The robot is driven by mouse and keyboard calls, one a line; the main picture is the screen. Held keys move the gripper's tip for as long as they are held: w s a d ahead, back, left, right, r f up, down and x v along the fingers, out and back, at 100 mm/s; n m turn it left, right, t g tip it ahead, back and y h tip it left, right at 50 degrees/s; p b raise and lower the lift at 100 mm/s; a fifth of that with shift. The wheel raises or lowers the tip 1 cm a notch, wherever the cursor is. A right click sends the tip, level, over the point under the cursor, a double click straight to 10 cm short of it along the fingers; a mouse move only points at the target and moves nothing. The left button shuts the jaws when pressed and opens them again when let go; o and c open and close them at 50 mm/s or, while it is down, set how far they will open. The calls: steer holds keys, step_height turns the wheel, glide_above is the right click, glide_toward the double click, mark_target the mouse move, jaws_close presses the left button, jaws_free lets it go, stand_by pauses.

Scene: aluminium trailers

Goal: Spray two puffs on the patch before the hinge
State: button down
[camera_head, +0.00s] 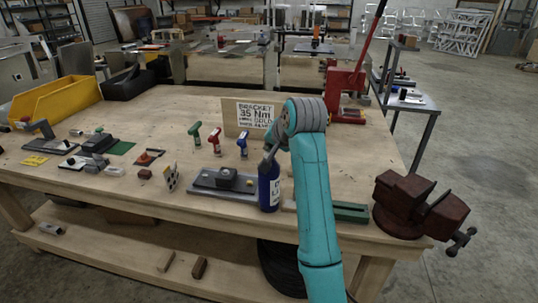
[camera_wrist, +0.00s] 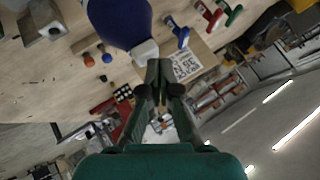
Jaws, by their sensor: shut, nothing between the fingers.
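A dark blue bottle (camera_head: 269,188) with a white label stands upright on the wooden bench, just right of a grey plate (camera_head: 205,190) that carries a dark block (camera_head: 226,176). The blue bottle (camera_wrist: 118,20) and its pale nozzle (camera_wrist: 146,50) also show in the wrist view. My gripper (camera_head: 268,158) is at the bottle's top, shut and empty. In the wrist view the fingertips (camera_wrist: 159,66) are together beside the nozzle; I cannot tell if they touch it. I cannot make out for sure which piece is the hinge or its patch.
Green, red and blue drill-like tools (camera_head: 215,141) stand behind the plate, near a bracket sign (camera_head: 256,115). A red arbor press (camera_head: 345,92) is behind my arm. A red-brown vise (camera_head: 415,205) sits at the right corner. Small parts and a yellow bin (camera_head: 58,100) are at left.

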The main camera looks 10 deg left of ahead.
steer(key=shift+r, duration=3.05)
